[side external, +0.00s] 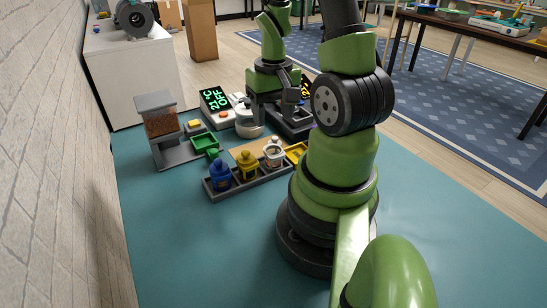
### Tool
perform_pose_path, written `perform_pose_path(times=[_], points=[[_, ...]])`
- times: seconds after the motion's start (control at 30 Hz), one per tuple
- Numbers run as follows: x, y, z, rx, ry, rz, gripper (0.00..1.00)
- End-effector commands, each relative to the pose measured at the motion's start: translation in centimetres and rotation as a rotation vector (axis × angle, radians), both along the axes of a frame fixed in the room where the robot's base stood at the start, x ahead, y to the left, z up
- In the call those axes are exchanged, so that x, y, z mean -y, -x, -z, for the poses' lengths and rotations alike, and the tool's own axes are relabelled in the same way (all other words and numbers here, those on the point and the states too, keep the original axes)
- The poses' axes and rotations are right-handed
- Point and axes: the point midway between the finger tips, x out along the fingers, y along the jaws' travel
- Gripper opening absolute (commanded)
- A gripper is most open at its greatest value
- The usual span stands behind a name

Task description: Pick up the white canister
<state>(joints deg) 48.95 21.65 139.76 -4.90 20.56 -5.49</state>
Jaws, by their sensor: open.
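The white canister (274,156) stands upright at the right end of a dark grey rack (232,193). A yellow canister (247,168) stands in the middle of the rack and a blue canister (220,175) at its left end. My gripper (271,116) points down beyond the rack, above and behind the white canister in this view. It is open and appears to hold nothing. Its fingertips are small and dark here, so the exact gap to the canister cannot be told.
A dispenser with brown granules (160,120), a green tray (205,142) and a display box (216,104) stand left of my gripper. A yellow tray (296,152) lies right of the white canister, partly hidden by my arm. The teal mat (190,250) is clear in front.

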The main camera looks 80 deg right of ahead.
Motion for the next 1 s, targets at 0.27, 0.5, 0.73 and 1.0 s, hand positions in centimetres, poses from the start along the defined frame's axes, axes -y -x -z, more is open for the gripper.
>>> perform_pose_path(times=[0.27,0.5,0.73,1.0], points=[[0.2,0.5,3.0,-0.016,-0.015,0.008,0.56],[0.2,0.4,5.1,-0.012,-0.011,0.009,0.56],[0.3,0.2,6.9,-0.014,-0.015,0.008,0.56],[0.4,0.0,10.0,-0.013,-0.012,0.008,0.56]])
